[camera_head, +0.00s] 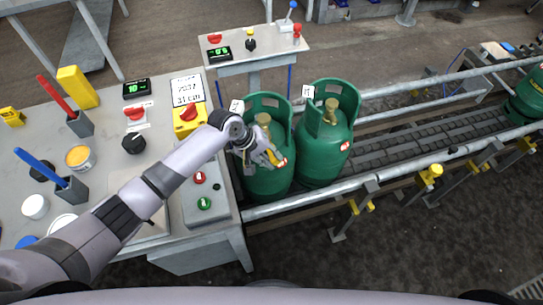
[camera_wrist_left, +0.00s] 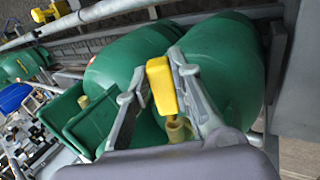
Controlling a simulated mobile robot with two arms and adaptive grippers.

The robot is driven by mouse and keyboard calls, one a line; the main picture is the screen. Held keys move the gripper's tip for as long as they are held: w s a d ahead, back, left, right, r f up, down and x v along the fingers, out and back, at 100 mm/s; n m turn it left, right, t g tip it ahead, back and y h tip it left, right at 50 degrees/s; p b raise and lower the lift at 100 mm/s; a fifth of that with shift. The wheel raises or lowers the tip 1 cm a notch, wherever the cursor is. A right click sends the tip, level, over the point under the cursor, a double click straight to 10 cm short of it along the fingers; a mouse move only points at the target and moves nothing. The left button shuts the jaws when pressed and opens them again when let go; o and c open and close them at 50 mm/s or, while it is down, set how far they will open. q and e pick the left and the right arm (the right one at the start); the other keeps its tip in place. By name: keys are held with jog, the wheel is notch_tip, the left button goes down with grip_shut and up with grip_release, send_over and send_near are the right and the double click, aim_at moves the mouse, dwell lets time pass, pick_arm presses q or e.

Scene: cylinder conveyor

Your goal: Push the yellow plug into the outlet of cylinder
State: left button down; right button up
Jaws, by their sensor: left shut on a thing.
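Two green gas cylinders stand side by side on the conveyor, the left cylinder (camera_head: 266,182) next to the table and the right cylinder (camera_head: 322,150) beside it. Each has a collar and a brass valve, the left valve (camera_head: 263,119) and the right valve (camera_head: 330,110). My left gripper (camera_head: 268,155) is over the front of the left cylinder, below its valve in the picture. It is shut on the yellow plug (camera_head: 274,158). In the left wrist view the plug (camera_wrist_left: 160,86) sits between the fingers, close to a brass valve (camera_wrist_left: 178,131). Whether they touch is unclear. My right gripper is not in view.
The grey table (camera_head: 110,180) at left holds tools, cups and a yellow box with a red knob (camera_head: 189,119). A control box with red and green buttons (camera_head: 203,190) lies by the left cylinder. Conveyor rails (camera_head: 400,165) run right to another green cylinder (camera_head: 530,95).

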pick_arm(q)
jog(key=shift+w+a, duration=0.25)
jog(key=shift+w, duration=0.55)
jog(key=shift+w+a+b, duration=0.1)
jog(key=shift+w+b, duration=0.25)
jog(key=shift+w, duration=0.15)
jog(key=c, duration=1.3)
grip_release()
jog(key=shift+c, duration=0.2)
jog(key=shift+a, duration=0.1)
jog(key=v, duration=1.2)
